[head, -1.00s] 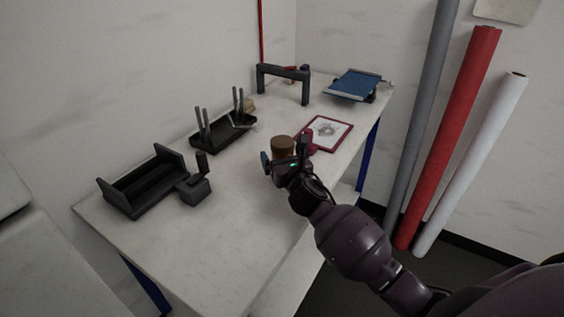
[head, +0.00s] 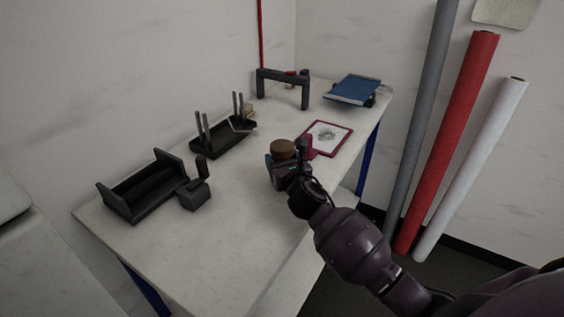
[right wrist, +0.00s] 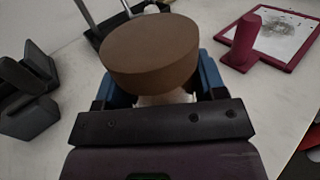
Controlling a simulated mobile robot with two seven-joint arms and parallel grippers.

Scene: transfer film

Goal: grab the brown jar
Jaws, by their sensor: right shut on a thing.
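The brown jar (head: 283,147) is on the white table, its wide round brown top showing above my right gripper (head: 287,165). In the right wrist view the jar (right wrist: 150,52) is between the two blue fingers of the gripper (right wrist: 160,85), with a pale part visible under the brown top. The right gripper is shut on the jar. The jar's lower part is hidden by the gripper, so I cannot tell if its base touches the table. My left gripper is not in view.
A black tray (head: 222,140) with upright rods, a dark holder (head: 148,190) and a dark grey block (head: 195,197) stand left. The table's front (head: 225,250) is clear.

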